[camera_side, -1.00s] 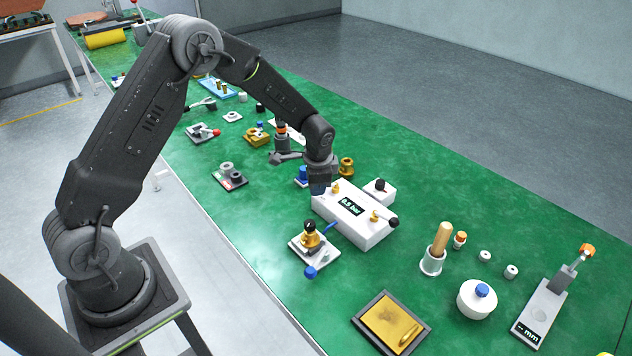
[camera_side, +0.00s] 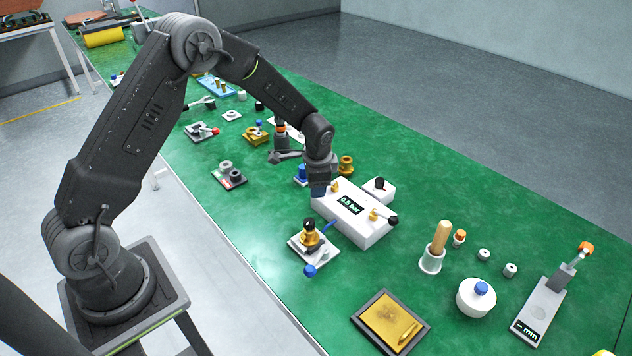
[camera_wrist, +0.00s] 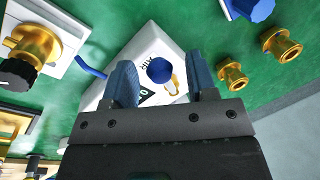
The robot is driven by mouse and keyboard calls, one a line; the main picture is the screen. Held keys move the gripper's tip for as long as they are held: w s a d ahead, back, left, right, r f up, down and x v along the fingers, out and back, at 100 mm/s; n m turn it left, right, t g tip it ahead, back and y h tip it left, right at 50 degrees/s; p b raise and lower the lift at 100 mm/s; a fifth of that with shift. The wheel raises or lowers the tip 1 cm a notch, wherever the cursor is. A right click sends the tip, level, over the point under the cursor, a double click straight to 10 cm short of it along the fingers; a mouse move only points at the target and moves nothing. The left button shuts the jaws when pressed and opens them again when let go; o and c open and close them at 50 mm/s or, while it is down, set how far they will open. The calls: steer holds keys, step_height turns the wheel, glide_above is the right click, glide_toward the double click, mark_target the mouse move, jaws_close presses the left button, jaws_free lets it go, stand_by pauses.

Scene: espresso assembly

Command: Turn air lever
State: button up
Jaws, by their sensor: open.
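A white box (camera_side: 352,228) with a small dark display marked "bar" (camera_side: 349,204) stands on the green bench. It carries brass fittings and a black-knobbed lever (camera_side: 392,220) at its right end. In the wrist view a blue knob (camera_wrist: 160,70) with a brass part (camera_wrist: 173,86) sits on the box (camera_wrist: 150,42), between my blue fingertips. In the side view my gripper (camera_side: 319,190) is low at the left end of the box and hides that knob. My gripper (camera_wrist: 162,80) is open, with a gap visible on both sides of the knob. Whether the fingers touch the box is unclear.
A white block with a black knob (camera_side: 380,184) stands close behind. A framed gold tray (camera_side: 388,318) and a white pot (camera_side: 476,300) are nearer. The bench's right rear is clear.

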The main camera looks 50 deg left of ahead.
step_height(320, 180, up, 14)
steer(key=s+d, duration=0.1)
steer(key=d, duration=0.1)
steer(key=shift+s+f, duration=0.2)
steer(key=shift+f, duration=0.05)
steer(key=shift+d+r, duration=0.1)
steer(key=shift+d, duration=0.05)
steer(key=s+d+r+n+t+h, duration=0.1)
steer(key=s+d+r+n+t, duration=0.1)
steer(key=s+r, duration=0.55)
steer(key=s+d+r+n+t, duration=0.1)
steer(key=s+d+r+n, duration=0.3)
steer(key=s, duration=0.7)
steer(key=s+t, duration=0.1)
steer(key=s, duration=0.7)
steer(key=shift+h, duration=0.4)
